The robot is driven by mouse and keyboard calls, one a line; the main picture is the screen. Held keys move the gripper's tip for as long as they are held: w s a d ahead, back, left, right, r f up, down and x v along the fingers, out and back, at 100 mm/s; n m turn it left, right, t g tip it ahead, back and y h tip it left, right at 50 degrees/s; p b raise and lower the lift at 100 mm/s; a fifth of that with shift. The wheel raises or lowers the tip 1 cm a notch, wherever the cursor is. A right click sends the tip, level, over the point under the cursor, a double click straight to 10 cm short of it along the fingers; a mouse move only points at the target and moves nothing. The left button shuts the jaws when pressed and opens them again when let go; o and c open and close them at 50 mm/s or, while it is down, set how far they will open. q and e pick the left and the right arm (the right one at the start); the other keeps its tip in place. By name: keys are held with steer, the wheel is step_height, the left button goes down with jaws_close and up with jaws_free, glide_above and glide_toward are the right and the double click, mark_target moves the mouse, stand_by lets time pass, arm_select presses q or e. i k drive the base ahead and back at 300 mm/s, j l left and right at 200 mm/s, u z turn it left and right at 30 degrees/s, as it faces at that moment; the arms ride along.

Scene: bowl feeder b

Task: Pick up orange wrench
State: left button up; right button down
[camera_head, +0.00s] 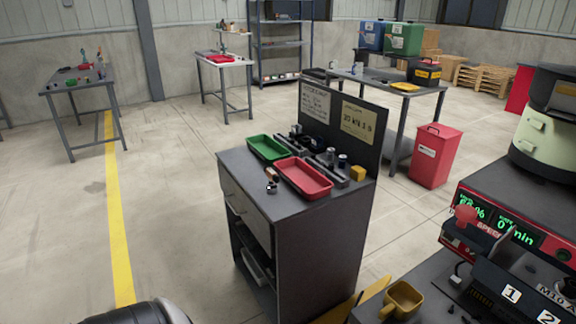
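I cannot make out an orange wrench for certain. A small item with an orange-brown part (271,175) is on the grey cabinet (231,165) beside the red tray, too small to identify. The red tray (318,191) and the green tray (267,158) look empty. Neither of my grippers is in view. Only a dark rounded part, likely mine, shows at the bottom left edge.
A workbench (62,82) with small tools stands far left. A red bin (435,156) and a table (432,90) stand behind the cabinet. A machine with green displays (500,229) and a yellow mug (403,300) are at right. The left floor is clear.

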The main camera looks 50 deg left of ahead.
mark_target(271, 188)
steer(key=u, duration=1.75)
